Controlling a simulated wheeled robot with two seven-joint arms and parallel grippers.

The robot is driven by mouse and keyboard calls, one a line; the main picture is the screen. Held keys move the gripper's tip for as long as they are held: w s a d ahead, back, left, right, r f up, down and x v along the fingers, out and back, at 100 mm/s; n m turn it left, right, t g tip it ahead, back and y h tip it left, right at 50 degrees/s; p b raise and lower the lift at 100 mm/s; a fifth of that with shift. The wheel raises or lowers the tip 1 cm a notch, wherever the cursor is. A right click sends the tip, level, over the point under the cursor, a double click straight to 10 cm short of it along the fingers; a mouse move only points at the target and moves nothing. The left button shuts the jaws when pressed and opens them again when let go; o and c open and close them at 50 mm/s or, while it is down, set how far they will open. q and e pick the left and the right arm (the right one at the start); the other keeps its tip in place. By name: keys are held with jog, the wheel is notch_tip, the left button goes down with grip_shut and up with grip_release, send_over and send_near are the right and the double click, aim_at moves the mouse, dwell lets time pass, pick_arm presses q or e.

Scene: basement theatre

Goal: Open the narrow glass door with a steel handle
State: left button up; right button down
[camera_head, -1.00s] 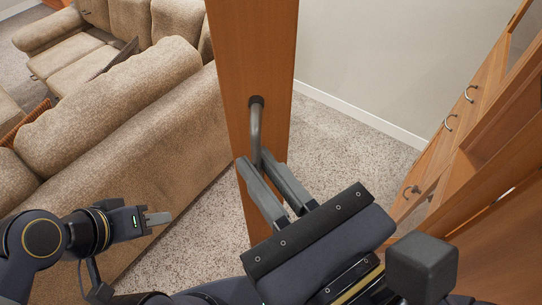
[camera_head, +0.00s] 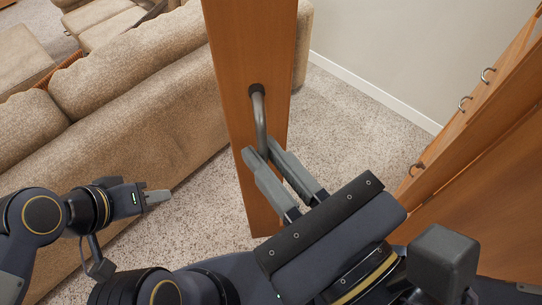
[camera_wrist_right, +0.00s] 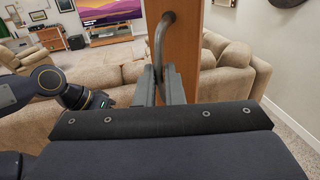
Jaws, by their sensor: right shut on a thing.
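A narrow upright wooden door panel (camera_head: 243,60) stands in the middle of the head view; I see wood, and no glass is clear on it. A curved steel handle (camera_head: 259,115) is fixed to its face. My right gripper (camera_head: 262,155) is shut on the lower part of the handle, its two fingers on either side of the bar. In the right wrist view the handle (camera_wrist_right: 160,42) runs down between the fingers (camera_wrist_right: 159,77). My left gripper (camera_head: 158,197) is held low at the left, away from the door; its finger gap does not show.
A long beige sofa (camera_head: 110,110) stands behind and left of the door. A wooden cabinet (camera_head: 440,150) with several hooked handles is on the right. Carpet (camera_head: 350,130) lies clear between door and cabinet. The wrist view shows a television (camera_wrist_right: 108,22) at the back.

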jog(key=c, duration=1.6)
grip_release()
jog(key=shift+d, duration=0.15)
jog(key=shift+o, duration=0.2)
jog(key=b+v, duration=0.1)
jog(key=v, duration=0.6)
jog(key=shift+s+d, duration=0.15)
jog(key=shift+s, duration=0.15)
